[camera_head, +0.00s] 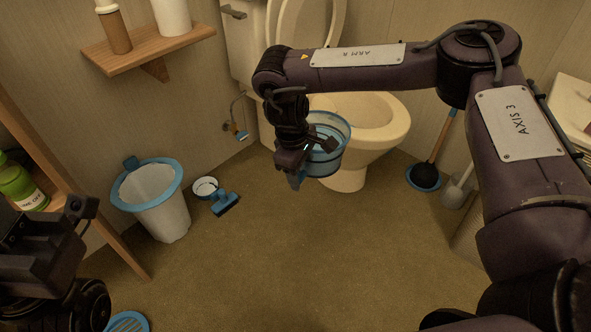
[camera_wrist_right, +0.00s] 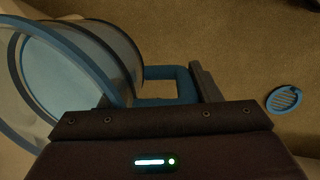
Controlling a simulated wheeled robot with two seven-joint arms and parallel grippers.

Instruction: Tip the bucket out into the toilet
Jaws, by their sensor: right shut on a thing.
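The bucket (camera_head: 336,160) is clear with a blue rim and blue bands. It hangs from my right gripper (camera_head: 304,158), which is shut on its blue side handle, seen in the right wrist view (camera_wrist_right: 165,73). In the head view the bucket overlaps the front left of the toilet bowl; I cannot tell whether it is over the bowl or in front of it. Its mouth faces roughly up. I cannot tell what is inside. The toilet (camera_head: 385,115) is white with its lid raised. My left gripper (camera_head: 78,212) is at the lower left, its opening unclear.
A white bin with a blue rim (camera_head: 165,215) and a blue brush with a white cup (camera_head: 215,192) stand left. A plunger (camera_head: 430,165) and toilet brush (camera_head: 458,188) stand right of the toilet. A blue drain grate (camera_head: 127,322) lies near front. The middle floor is clear.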

